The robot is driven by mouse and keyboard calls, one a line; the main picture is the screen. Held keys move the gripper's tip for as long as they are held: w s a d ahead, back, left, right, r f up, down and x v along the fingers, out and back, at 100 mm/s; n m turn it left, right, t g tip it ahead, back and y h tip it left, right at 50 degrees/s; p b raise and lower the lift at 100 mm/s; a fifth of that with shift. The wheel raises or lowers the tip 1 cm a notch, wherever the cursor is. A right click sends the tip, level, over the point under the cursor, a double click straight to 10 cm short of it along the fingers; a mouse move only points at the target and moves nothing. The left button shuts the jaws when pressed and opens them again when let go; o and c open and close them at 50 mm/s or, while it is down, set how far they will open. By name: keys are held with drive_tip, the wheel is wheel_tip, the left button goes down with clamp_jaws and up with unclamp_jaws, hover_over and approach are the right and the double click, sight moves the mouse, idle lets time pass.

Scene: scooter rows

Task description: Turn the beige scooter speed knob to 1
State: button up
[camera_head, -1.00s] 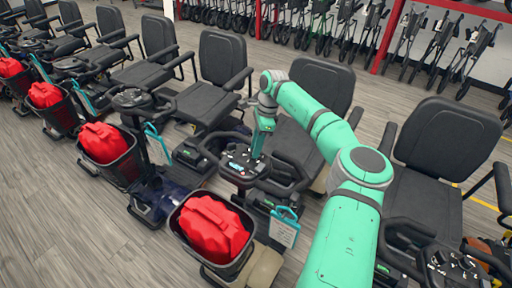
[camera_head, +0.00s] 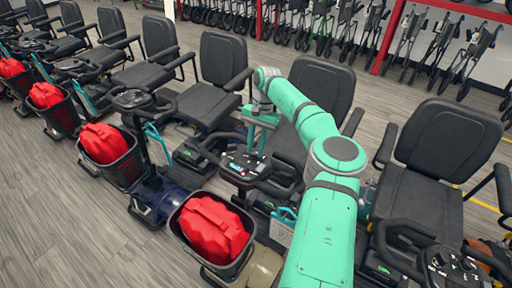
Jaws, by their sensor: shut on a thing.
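The beige scooter (camera_head: 265,268) stands in the front row, with beige bodywork low behind a front basket that holds a red bag. Its dark control console (camera_head: 240,169) has small light markings and lies just in front of its seat. My gripper (camera_head: 257,155) points down at the far right part of this console, with its fingertips at the panel. It is shut on the speed knob, which is small and mostly hidden by the fingers. The number the knob points to is too small to read.
Handlebars surround the console closely. A red bag (camera_head: 210,228) fills the basket in front. Scooters with black seats (camera_head: 223,62) stand close on the left, another (camera_head: 447,135) on the right. Open floor (camera_head: 50,200) lies at the lower left.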

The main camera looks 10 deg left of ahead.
drive_tip(key=n, duration=0.4)
drive_tip(key=shift+a+n+h, duration=0.1)
drive_tip(key=shift+n+h, duration=0.2)
drive_tip(key=shift+n, duration=0.1)
idle(0.4)
drive_tip(key=o, duration=1)
drive_tip(key=shift+o, duration=0.2)
drive_tip(key=shift+r, duration=0.15)
drive_tip(key=v, duration=1)
drive_tip(key=shift+w+r, duration=0.15)
drive_tip(key=shift+r, duration=0.15)
